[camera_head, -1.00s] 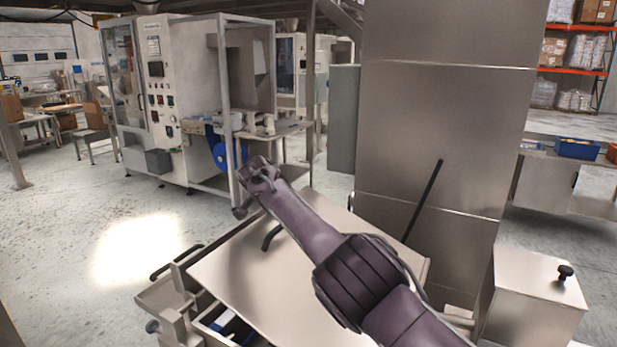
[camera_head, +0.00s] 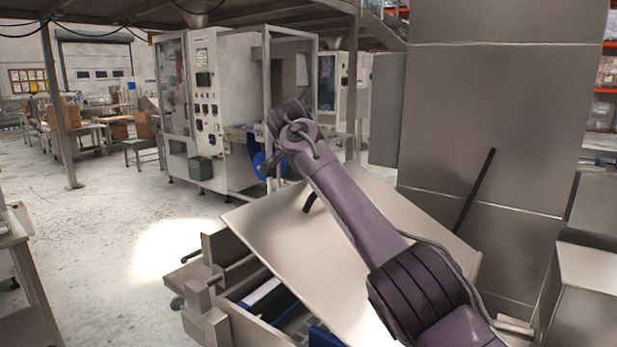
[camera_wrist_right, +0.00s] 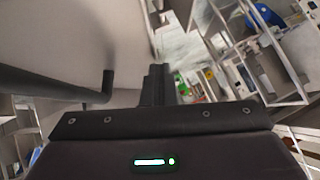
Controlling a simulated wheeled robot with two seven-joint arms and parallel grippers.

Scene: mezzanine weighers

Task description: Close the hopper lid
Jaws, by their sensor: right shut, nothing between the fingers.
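The hopper lid (camera_head: 345,245) is a large flat metal panel in the head view. It stands tilted, with an open metal box below its lower left edge. A dark bar handle (camera_head: 310,198) shows on the lid, partly behind my arm; a dark bar handle (camera_wrist_right: 108,92) beside a grey panel (camera_wrist_right: 75,45) also shows in the right wrist view. My right arm crosses in front of the lid, with its gripper (camera_head: 270,158) beyond the lid's upper left part. In the wrist view the right gripper (camera_wrist_right: 157,85) is shut and empty, apart from the handle. My left gripper is out of view.
The open box (camera_head: 240,318) holds blue and dark parts. A tall metal column (camera_head: 490,110) with a leaning black bar (camera_head: 474,190) stands right of the lid. A control cabinet (camera_head: 212,100) stands behind. Clear floor (camera_head: 100,220) lies to the left.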

